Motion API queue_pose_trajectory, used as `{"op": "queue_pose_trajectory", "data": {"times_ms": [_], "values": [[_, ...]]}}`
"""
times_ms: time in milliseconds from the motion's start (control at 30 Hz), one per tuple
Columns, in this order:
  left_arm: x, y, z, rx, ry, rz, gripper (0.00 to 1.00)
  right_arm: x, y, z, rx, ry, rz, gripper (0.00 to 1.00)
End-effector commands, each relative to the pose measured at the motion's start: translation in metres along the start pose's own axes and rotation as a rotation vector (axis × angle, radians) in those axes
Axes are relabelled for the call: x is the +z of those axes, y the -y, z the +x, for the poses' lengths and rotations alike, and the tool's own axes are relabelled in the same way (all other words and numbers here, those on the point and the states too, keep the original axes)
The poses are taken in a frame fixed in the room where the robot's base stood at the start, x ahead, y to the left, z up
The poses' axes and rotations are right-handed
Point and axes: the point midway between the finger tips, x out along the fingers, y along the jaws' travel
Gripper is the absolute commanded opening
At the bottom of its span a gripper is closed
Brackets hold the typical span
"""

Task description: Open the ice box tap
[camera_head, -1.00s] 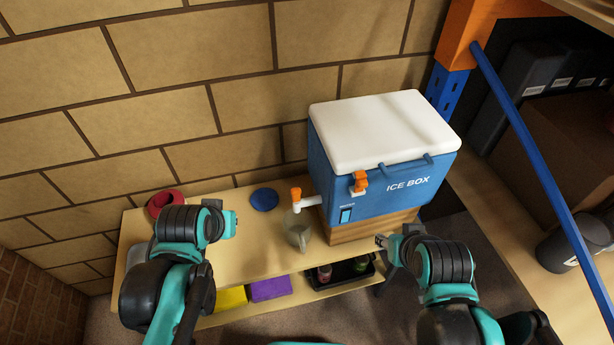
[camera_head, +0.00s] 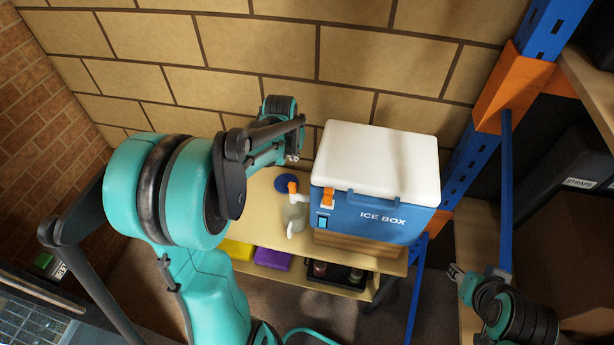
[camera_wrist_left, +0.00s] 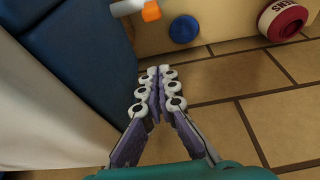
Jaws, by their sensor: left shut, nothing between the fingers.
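The blue ice box (camera_head: 370,218) with a white lid (camera_head: 378,160) stands on a wooden block on the bench. Its tap (camera_head: 300,197), white with an orange handle (camera_head: 292,187), sticks out from the box's left side above a clear jug (camera_head: 294,218). In the left wrist view the tap (camera_wrist_left: 128,7) is cut off at the top edge. My left gripper (camera_head: 294,157) is shut and empty, behind and above the tap and apart from it; its closed fingers (camera_wrist_left: 158,72) show beside the box's blue wall. My right gripper (camera_head: 455,272) is at lower right, away from the box; its fingers are too small to judge.
A blue disc (camera_wrist_left: 184,32) and a red round item (camera_wrist_left: 284,20) lie on the bench. The brick wall (camera_head: 270,50) is close behind. Shelving with an orange and blue post (camera_head: 505,88) stands at right. Yellow and purple blocks (camera_head: 270,259) sit on the lower shelf.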

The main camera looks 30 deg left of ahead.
Motion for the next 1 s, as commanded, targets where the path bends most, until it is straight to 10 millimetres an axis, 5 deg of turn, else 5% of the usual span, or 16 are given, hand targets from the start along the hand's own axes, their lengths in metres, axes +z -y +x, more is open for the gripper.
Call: {"op": "queue_pose_trajectory", "data": {"times_ms": [433, 933, 1000], "values": [[0.000, 0.000, 0.008, 0.000, 0.000, 0.000, 0.00, 0.001, 0.000, 0.002, 0.000, 0.000, 0.000, 0.40], [0.000, 0.000, 0.104, 0.000, 0.000, 0.000, 0.00, 0.011, 0.000, 0.016, 0.000, 0.000, 0.000, 0.40], [0.012, 0.000, 0.097, 0.000, 0.000, -0.001, 0.00, 0.011, 0.000, 0.015, 0.000, 0.000, 0.000, 0.40]]}}
